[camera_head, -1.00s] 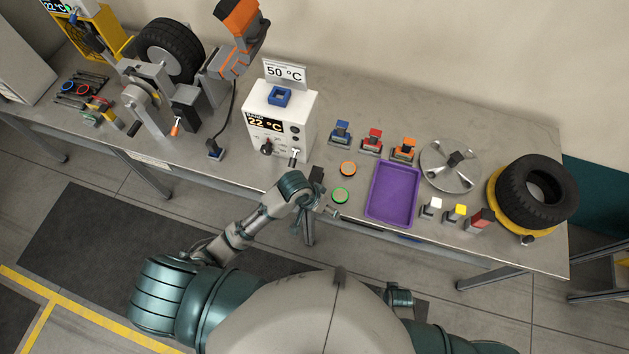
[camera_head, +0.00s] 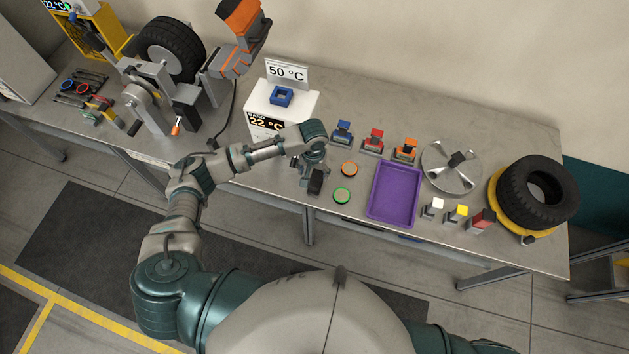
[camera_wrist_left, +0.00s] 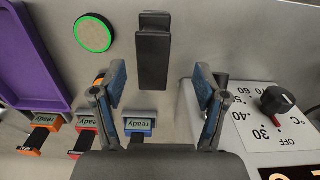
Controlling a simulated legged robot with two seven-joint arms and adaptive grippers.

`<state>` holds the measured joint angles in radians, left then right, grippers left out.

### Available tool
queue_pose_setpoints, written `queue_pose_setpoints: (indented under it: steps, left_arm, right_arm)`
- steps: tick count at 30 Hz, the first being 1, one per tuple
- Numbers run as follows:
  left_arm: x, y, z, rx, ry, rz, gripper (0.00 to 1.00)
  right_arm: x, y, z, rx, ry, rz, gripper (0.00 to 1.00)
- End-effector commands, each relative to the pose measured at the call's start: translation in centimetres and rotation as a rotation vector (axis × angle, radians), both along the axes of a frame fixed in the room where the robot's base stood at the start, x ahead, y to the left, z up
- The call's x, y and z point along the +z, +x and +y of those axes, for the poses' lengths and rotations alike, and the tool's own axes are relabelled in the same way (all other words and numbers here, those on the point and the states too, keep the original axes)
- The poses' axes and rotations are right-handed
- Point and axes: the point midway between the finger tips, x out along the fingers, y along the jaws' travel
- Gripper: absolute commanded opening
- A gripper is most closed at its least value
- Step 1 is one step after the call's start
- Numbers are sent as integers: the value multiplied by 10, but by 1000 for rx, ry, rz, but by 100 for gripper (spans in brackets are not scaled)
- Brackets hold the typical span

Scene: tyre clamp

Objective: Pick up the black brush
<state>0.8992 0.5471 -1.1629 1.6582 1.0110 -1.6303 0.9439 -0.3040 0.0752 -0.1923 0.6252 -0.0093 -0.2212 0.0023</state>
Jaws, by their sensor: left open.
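The black brush (camera_head: 316,182) stands near the front edge of the metal table, left of the green-ringed button. It also shows in the left wrist view (camera_wrist_left: 153,58) as a dark block with a wider top end. My left gripper (camera_head: 308,168) is over the table right by the brush and partly covers its surroundings in the head view. In the wrist view my left gripper (camera_wrist_left: 159,80) is open, one finger on each side of the brush's near end, with gaps on both sides. My right gripper is out of view.
The white heater box (camera_head: 285,104) stands close to the left gripper. A green-ringed button (camera_head: 342,196), an orange button (camera_head: 350,169) and a purple tray (camera_head: 394,219) lie to the right. Blue, red and orange "ready" holders (camera_head: 373,142) stand behind. A tyre (camera_head: 538,190) is at the far right.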

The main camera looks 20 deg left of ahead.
Motion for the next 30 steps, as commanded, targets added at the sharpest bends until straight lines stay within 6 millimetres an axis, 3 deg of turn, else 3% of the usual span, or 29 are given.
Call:
queue_pose_setpoints:
  steps: [3,11,18,27,28,30]
  left_arm:
    - [-21,0,-3,-2,1,0,73]
    - [-42,2,-5,-2,4,-2,73]
    - [-79,9,-1,-2,-1,-1,73]
    - [-87,9,-1,-3,-2,-3,73]
    - [-87,9,-2,-3,-1,-3,70]
    - [-87,9,-2,-3,-1,-3,53]
  right_arm:
    - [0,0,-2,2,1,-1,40]
    - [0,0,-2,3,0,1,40]
    - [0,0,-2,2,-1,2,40]
    - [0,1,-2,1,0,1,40]
    - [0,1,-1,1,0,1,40]
    - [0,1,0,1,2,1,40]
